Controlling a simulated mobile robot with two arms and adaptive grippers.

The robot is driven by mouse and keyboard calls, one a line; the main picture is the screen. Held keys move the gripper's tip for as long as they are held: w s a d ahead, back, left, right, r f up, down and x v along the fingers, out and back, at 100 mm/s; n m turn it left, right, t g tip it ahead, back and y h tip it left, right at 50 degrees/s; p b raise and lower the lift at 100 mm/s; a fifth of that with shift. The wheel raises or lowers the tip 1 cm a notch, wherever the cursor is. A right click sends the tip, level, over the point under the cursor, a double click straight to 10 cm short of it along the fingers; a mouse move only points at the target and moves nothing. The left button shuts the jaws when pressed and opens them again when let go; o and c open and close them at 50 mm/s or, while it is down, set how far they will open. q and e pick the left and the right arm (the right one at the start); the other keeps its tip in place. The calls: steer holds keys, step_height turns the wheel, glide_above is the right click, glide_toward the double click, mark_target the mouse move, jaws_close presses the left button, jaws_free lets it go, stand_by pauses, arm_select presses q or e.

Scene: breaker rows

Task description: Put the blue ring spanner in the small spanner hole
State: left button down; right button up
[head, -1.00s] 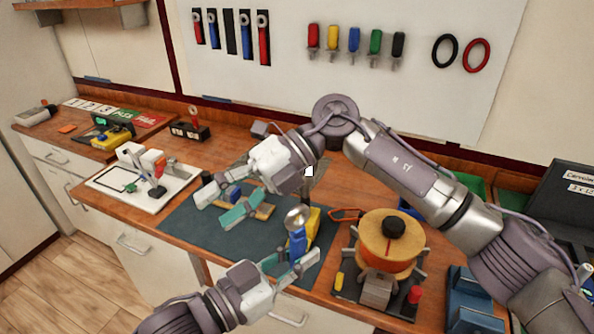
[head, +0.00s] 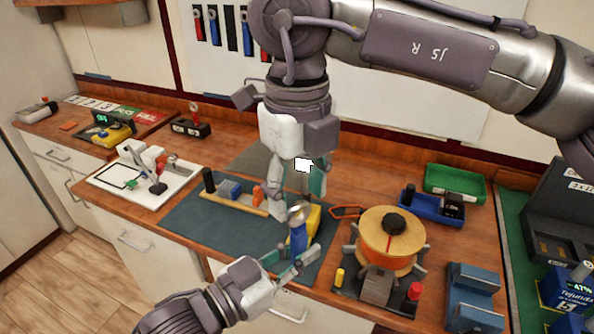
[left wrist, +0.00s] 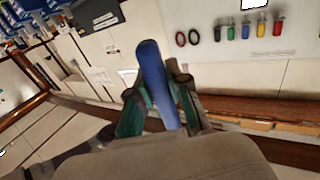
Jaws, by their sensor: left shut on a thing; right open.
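The blue ring spanner (head: 298,238) stands roughly upright in my left gripper (head: 296,264), its metal ring head (head: 299,212) at the top. The left wrist view shows its blue handle (left wrist: 152,80) between the two teal finger pads of my left gripper (left wrist: 160,105). My right gripper (head: 298,200) points down, open, with its fingers either side of and close above the ring head; I cannot tell whether they touch it. A black block (head: 190,129) at the back has a red-handled tool (head: 194,112) upright in it. I cannot make out a small spanner hole.
A dark mat (head: 200,222) carries a wooden strip (head: 232,199) with small parts and a yellow thing (head: 313,220) behind the spanner. A cable-reel stand (head: 390,240) is close on the right. Blue (head: 425,208) and green (head: 455,182) trays lie further right.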

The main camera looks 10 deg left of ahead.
mark_target(298, 225)
step_height(298, 225, down, 9)
steer(key=shift+r, duration=0.1)
steer(key=shift+c, duration=0.3)
jaws_close()
arm_select(q)
steer(key=c, duration=1)
jaws_free()
steer(key=shift+c, duration=0.2)
